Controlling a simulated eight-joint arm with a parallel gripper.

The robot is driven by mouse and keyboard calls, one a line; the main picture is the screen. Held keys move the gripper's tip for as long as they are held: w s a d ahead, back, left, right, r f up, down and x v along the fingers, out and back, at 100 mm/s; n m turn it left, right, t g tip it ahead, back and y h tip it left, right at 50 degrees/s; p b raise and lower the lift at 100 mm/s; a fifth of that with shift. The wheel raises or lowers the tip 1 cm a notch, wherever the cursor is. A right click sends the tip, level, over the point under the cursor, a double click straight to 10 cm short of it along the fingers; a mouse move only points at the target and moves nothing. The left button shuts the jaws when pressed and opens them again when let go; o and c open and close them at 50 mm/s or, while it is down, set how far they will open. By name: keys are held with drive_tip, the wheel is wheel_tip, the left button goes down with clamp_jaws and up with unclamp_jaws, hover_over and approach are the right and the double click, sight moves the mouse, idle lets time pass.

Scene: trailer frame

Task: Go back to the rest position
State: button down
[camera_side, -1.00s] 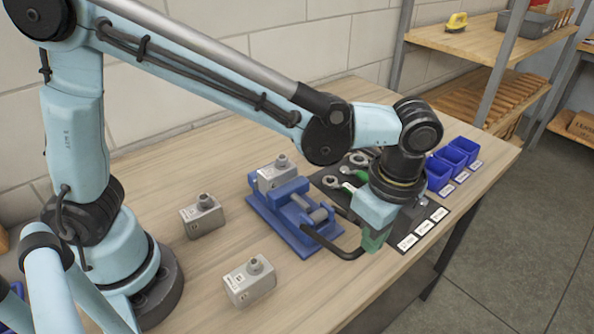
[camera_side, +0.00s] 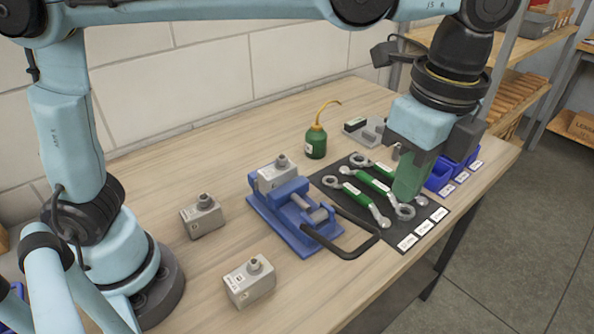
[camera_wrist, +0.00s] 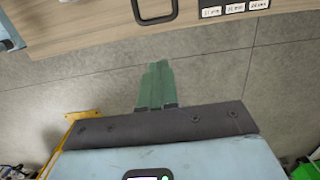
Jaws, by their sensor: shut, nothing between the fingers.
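My gripper (camera_side: 408,190) has green fingers and hangs in the air in front of the black tool mat, to the right of the blue clamp fixture. In the wrist view the fingers (camera_wrist: 155,88) are together with nothing between them, with the grey floor behind. The blue clamp fixture (camera_side: 262,214) holds a grey block (camera_side: 277,176) at its back. Its black handle (camera_side: 352,252) is swung out toward the front right, and part of it shows in the wrist view (camera_wrist: 155,18).
Green-handled wrenches (camera_side: 372,184) lie on the black mat (camera_side: 405,262). A green oil can (camera_side: 316,140) stands behind. Two grey blocks stand on the table, one left (camera_side: 202,216) and one in front (camera_side: 250,281). Blue bins (camera_side: 437,178) are partly hidden behind my gripper.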

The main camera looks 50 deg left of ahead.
drive_tip(key=s+a+f+n+t, duration=0.1)
drive_tip(key=a+f+n+t, duration=0.1)
drive_tip(key=a+n, duration=0.4)
drive_tip(key=s+a+f+n+t, duration=0.1)
drive_tip(key=a+f+n+t, duration=0.1)
drive_tip(key=a+n, duration=0.4)
drive_tip(key=s+a+f+n+t, duration=0.1)
drive_tip(key=a+f+n+t, duration=0.2)
drive_tip(key=a, duration=1)
drive_tip(key=shift+s+f+n+h, duration=0.1)
drive_tip(key=shift+f+n+h, duration=0.1)
drive_tip(key=shift+f+n, duration=0.4)
drive_tip(key=shift+f+n+h, duration=0.15)
drive_tip(key=shift+n+h, duration=0.05)
drive_tip(key=shift+n, duration=0.7)
